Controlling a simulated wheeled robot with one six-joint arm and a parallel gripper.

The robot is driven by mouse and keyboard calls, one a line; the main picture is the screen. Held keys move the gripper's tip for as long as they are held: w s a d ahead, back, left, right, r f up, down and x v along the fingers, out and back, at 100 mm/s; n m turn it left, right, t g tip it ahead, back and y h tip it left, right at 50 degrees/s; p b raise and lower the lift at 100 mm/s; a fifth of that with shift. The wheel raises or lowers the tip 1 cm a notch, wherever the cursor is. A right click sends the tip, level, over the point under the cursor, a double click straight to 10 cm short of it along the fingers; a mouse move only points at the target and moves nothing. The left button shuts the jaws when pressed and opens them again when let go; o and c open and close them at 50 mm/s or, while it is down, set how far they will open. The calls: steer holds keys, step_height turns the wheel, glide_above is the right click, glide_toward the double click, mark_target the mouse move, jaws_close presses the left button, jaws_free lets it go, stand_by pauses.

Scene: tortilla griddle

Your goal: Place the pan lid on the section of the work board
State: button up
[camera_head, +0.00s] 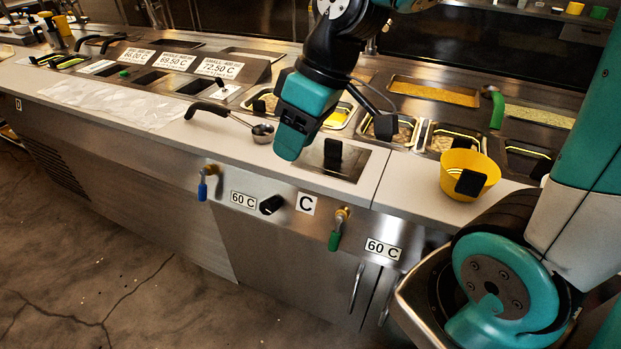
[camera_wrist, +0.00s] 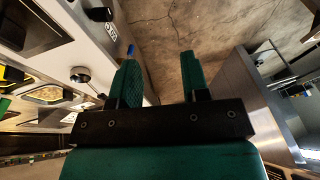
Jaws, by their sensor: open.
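The pan lid, a flat steel plate (camera_head: 352,165) with an upright black handle (camera_head: 333,154), lies flat at the front of the counter, just right of my gripper. The work board is the pale grey strip (camera_head: 225,150) along the counter's front edge. My gripper (camera_head: 291,140) hangs over the board between the ladle and the lid. In the wrist view my gripper (camera_wrist: 160,66) has its two green fingers apart with nothing between them, and the floor shows beyond. A dark plate with a black handle, likely the lid, shows at that view's upper left.
A ladle (camera_head: 263,132) with a black handle lies on the board to the left. A yellow container (camera_head: 468,174) stands to the right. Food pans sit behind, including a yellow-filled one (camera_head: 433,92). Knobs and valves line the front panel. The board's left stretch carries a crumpled clear sheet (camera_head: 115,103).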

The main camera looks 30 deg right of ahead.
steer(key=s+a, duration=0.2)
steer(key=s, duration=0.3)
steer(key=s+a+r+g, duration=0.1)
steer(key=s+a, duration=0.2)
steer(key=s, duration=0.3)
steer(key=shift+s+a+g, duration=0.2)
steer(key=shift+a+g, duration=0.05)
steer(key=shift+g, duration=0.05)
